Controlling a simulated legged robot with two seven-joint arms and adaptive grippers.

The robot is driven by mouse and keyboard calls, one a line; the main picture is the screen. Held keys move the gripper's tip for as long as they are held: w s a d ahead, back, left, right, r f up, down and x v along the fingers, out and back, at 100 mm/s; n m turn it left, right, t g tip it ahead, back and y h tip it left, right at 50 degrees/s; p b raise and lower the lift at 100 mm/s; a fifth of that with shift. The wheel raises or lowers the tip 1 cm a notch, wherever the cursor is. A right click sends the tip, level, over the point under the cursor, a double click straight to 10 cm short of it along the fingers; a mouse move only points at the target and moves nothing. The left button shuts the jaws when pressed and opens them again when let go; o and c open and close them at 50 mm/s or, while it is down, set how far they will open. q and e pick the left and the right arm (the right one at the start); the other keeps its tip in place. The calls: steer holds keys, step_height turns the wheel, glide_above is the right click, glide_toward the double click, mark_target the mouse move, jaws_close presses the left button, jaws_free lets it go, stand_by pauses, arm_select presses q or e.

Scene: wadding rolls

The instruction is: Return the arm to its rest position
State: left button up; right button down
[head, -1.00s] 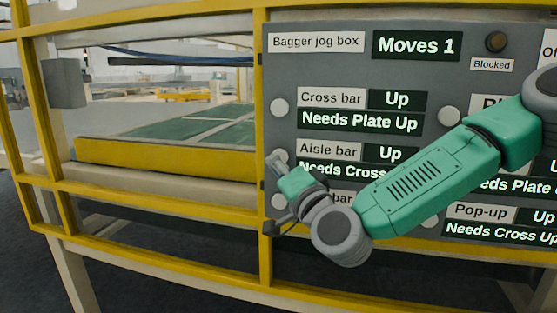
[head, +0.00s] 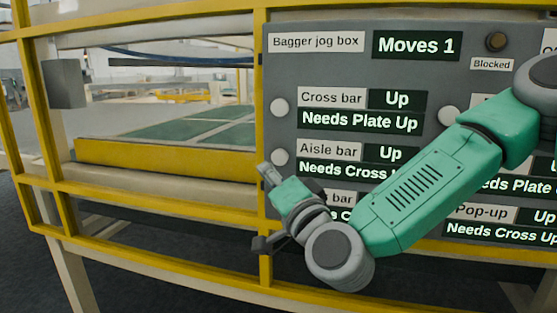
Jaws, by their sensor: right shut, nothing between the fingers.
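My right arm (head: 425,190), teal with grey joints, reaches in from the right across the grey Bagger jog box (head: 380,75). Its gripper (head: 265,172) is shut and empty, near the panel's lower left edge, and points up and left. It is just below and left of the round white button (head: 280,157) beside the Aisle bar label (head: 330,147), apart from it in the picture. The arm hides part of the lower rows of the panel. My left gripper is not in view.
Yellow frame posts (head: 265,245) and rails stand at the panel's left edge and below it. A green-topped bed (head: 190,130) with a yellow edge lies behind the frame. The panel reads Moves 1 (head: 416,46), and Cross bar and Aisle bar both read Up.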

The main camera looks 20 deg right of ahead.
steer(key=s+a+f+n+g+y, duration=0.1)
steer(key=s+f+n+g, duration=0.3)
steer(key=f, duration=1.1)
steer(key=s+a+f+n+g, duration=0.15)
steer(key=s+f+g, duration=0.45)
steer(key=f, duration=0.9)
steer(key=s+d+f+n+g+h, duration=0.1)
steer(key=s+d+f+g, duration=0.2)
steer(key=s+d+f, duration=0.2)
steer(key=s+d+f+n+g+h, duration=0.2)
steer(key=s+d+f, duration=0.3)
steer(key=s, duration=0.6)
steer(key=s+d+f+n+g+h, duration=0.1)
steer(key=s+d+f+g, duration=0.3)
steer(key=s+f, duration=0.3)
steer(key=shift+s+d+n+g+h, duration=0.35)
steer(key=shift+s+d, duration=0.2)
steer(key=shift+s, duration=0.3)
steer(key=shift+w, duration=0.15)
